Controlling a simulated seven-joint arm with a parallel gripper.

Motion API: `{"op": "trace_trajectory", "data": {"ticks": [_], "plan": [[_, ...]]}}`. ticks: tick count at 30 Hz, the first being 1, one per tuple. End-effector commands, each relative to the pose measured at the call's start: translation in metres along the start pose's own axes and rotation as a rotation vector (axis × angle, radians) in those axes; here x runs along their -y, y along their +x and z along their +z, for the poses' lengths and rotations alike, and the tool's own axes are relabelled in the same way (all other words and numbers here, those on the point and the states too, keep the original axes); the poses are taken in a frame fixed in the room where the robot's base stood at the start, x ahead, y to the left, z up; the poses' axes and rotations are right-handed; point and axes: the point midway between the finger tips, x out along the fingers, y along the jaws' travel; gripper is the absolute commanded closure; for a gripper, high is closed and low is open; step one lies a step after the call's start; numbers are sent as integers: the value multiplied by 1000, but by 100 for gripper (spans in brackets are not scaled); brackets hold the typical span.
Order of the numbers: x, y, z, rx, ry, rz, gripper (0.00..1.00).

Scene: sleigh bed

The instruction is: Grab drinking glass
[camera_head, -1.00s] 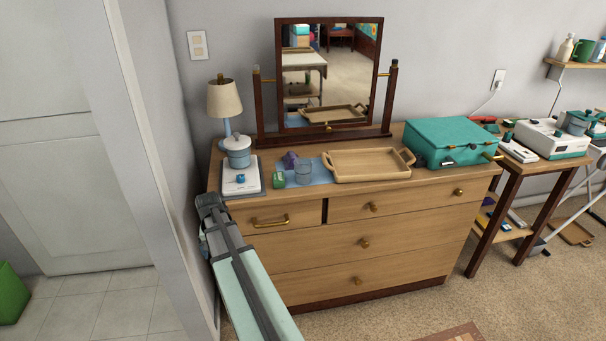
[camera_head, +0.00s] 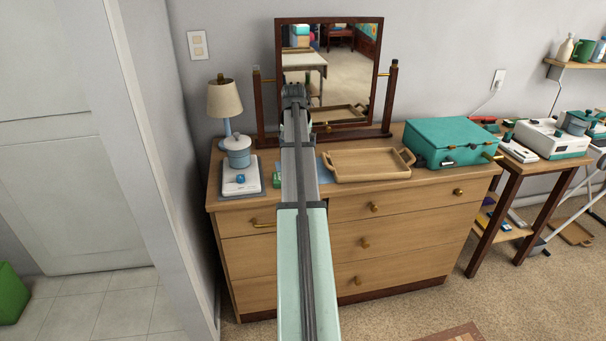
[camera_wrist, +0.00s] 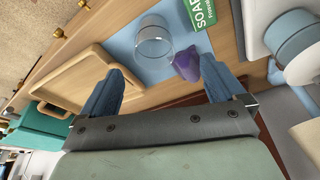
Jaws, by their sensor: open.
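The clear drinking glass (camera_wrist: 153,42) shows in the wrist view on a light blue mat (camera_wrist: 124,47) on the dresser top. A small purple thing (camera_wrist: 185,64) is beside it, and a green soap box (camera_wrist: 203,14) is near. My gripper (camera_wrist: 161,65) is open, its two blue fingers apart with nothing held between them. The glass appears beyond the fingertips, roughly in line with the gap; the purple thing is by the right finger. In the head view my arm hides the glass and most of the mat.
A wooden tray (camera_head: 365,166) is to the right of the mat, then a teal case (camera_head: 452,142). A white scale (camera_head: 238,178) with a lidded pot (camera_head: 237,150) is on the left, with a lamp (camera_head: 224,102) behind. A mirror (camera_head: 345,65) stands at the back.

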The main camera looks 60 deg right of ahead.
Motion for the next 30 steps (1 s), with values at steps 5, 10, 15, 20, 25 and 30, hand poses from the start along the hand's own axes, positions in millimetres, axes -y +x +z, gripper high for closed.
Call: {"op": "trace_trajectory", "data": {"ticks": [5,10,15,20,25,30], "plan": [[-16,-4,-12,-6,14,7,4],[-16,18,-11,-5,14,7,4],[-15,48,-11,-4,13,7,4],[-15,68,-11,-6,13,6,4],[-15,78,-11,-6,13,6,4],[-14,83,-10,-6,13,6,4]]}}
